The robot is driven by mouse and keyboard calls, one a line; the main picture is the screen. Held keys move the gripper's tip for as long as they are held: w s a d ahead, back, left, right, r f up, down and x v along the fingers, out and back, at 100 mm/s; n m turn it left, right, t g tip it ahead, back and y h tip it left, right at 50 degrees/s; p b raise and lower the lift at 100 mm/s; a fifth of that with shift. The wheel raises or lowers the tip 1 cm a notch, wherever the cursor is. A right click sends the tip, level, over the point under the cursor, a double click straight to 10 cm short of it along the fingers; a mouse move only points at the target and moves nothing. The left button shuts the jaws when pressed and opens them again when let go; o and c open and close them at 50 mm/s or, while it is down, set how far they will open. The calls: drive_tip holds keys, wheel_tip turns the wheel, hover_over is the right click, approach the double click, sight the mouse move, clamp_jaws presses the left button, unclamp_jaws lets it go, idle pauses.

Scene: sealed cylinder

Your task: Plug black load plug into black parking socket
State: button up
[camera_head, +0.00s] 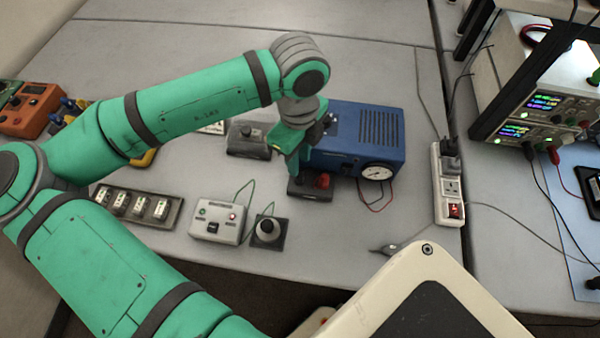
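My gripper (296,160) hangs in front of the left end of the blue box, above a low dark block (311,192). A red plug or knob (322,180) stands on that block, just right of the gripper tip. The gripper's fingers are small and seen from behind the wrist, so I cannot tell whether they are open or shut, or hold anything. I cannot make out the black load plug or the black parking socket for certain; the gripper may hide part of the block. Another dark block (248,143) lies left of the gripper.
The blue box (385,125) with a gauge (377,172) stands right of my gripper. A white power strip (447,195) carries a black plug (450,155). A grey control box (216,222) and a round button (268,230) sit in front. The bench between box and strip is mostly clear.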

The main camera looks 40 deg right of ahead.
sight(300, 171)
drive_tip(key=shift+s+f, duration=0.1)
drive_tip(key=shift+f, duration=0.1)
drive_tip(key=shift+f, duration=0.1)
drive_tip(key=shift+s+a+f, duration=0.1)
drive_tip(key=shift+f, duration=1.15)
drive_tip(key=shift+s+f, duration=0.1)
drive_tip(key=shift+f, duration=1.15)
clamp_jaws()
